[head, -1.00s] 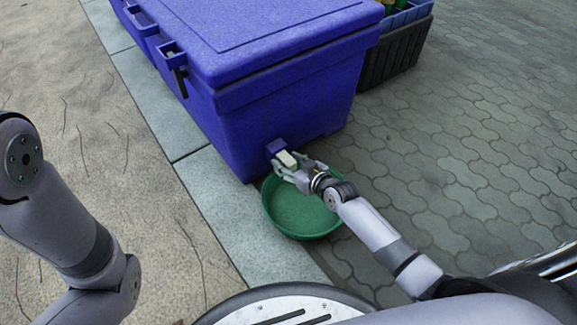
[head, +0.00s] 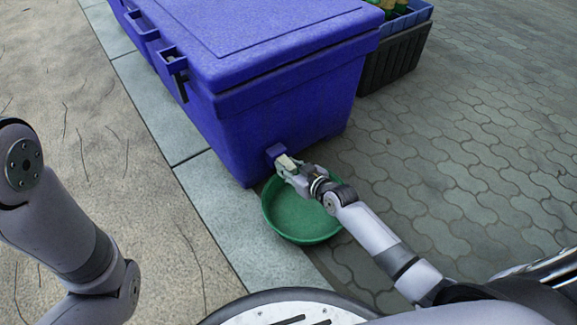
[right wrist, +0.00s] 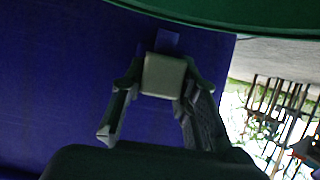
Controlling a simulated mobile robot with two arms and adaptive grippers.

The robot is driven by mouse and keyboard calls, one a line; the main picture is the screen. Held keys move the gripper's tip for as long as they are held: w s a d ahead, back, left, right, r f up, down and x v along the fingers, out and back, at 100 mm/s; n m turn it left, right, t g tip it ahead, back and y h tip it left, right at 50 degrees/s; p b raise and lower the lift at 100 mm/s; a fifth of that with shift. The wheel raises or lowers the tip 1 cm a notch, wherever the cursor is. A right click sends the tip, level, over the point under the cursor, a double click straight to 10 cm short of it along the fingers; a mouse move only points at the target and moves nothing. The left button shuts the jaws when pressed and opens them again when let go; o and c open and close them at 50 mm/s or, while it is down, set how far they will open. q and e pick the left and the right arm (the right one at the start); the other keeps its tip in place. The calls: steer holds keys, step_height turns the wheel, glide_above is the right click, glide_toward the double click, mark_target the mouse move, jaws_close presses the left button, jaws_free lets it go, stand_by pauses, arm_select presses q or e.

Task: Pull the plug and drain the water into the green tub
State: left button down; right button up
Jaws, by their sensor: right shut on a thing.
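A large blue cooler box (head: 270,110) with a closed lid stands on the ground. A small blue drain fitting (head: 275,151) sticks out low on its near end. A pale, light-grey plug (head: 287,163) sits at the fitting and also shows in the right wrist view (right wrist: 163,75). My right gripper (head: 286,167) is shut on the plug, and its two fingers lie on either side of it in the right wrist view (right wrist: 162,88). The green tub (head: 302,232) is on the ground below the fitting and my gripper. I see no water in it. My left gripper is out of the picture.
A dark crate (head: 392,63) and a blue crate (head: 408,20) with green things inside stand behind the cooler. Grey paving (head: 470,150) is free at the right. A pale stone kerb strip (head: 215,200) and sandy ground (head: 90,130) lie at the left.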

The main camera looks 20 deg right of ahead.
mark_target(293, 172)
jaws_close()
steer(key=shift+f+p+v, duration=0.25)
steer(key=shift+p+v, duration=0.8)
steer(key=shift+v, duration=0.15)
steer(key=shift+s+d+f, duration=0.15)
steer(key=shift+s, duration=0.25)
steer(key=shift+f, duration=0.1)
steer(key=o, duration=1.1)
jaws_free()
